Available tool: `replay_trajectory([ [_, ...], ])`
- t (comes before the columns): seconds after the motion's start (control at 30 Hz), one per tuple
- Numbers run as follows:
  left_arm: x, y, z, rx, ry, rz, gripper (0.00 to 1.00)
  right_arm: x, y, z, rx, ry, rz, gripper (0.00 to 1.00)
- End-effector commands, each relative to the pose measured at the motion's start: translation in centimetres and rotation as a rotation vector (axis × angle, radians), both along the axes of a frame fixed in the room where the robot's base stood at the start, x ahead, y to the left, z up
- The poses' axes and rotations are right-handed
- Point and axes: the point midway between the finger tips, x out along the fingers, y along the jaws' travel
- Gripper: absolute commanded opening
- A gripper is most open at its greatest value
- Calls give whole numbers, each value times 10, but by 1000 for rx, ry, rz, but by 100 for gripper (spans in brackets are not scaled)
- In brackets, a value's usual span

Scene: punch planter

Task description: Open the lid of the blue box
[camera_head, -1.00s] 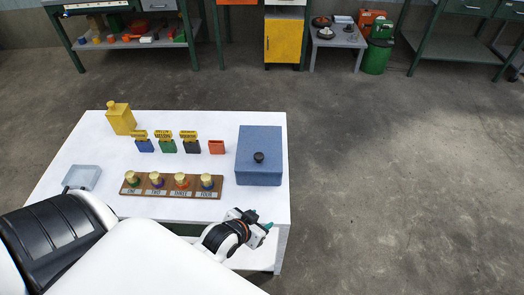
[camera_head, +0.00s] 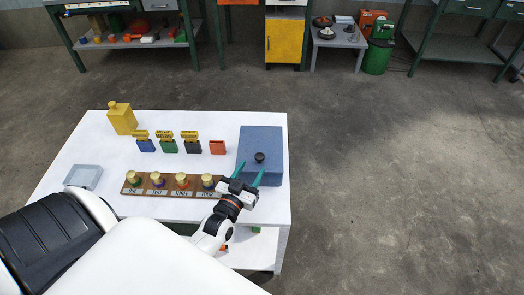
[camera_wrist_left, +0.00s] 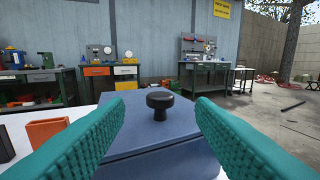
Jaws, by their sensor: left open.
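The blue box (camera_head: 262,142) stands at the right end of the white table with its lid closed. A round black knob (camera_head: 259,157) sits on the lid. In the left wrist view the blue box (camera_wrist_left: 150,128) lies straight ahead, and its black knob (camera_wrist_left: 160,100) shows between the fingers, beyond the tips. My left gripper (camera_head: 250,174) is open and empty at the near side of the box, its teal fingers pointing toward the knob on either side. The fingers (camera_wrist_left: 160,112) do not appear to touch the knob. My right gripper is not in view.
A wooden rack (camera_head: 158,191) with several stamps stands close left of my left gripper. Small coloured holders, an orange one (camera_head: 217,147) nearest the box, stand behind it. A yellow bottle (camera_head: 122,118) and a grey tray (camera_head: 83,177) are at the left. Floor right of the table is clear.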

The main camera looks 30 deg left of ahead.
Motion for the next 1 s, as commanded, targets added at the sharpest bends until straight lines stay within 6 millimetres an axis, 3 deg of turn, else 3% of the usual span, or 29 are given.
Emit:
replay_trajectory([
  [0.2,46,7,1,0,-1,-1,50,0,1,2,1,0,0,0],
  [0.4,74,12,0,-1,1,-1,50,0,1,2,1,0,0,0],
  [0.83,85,13,0,0,2,-1,50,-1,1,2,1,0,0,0],
  [0.87,85,13,0,0,2,-1,48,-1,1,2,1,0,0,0],
  [1.0,85,13,0,0,2,-1,26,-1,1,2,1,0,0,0],
])
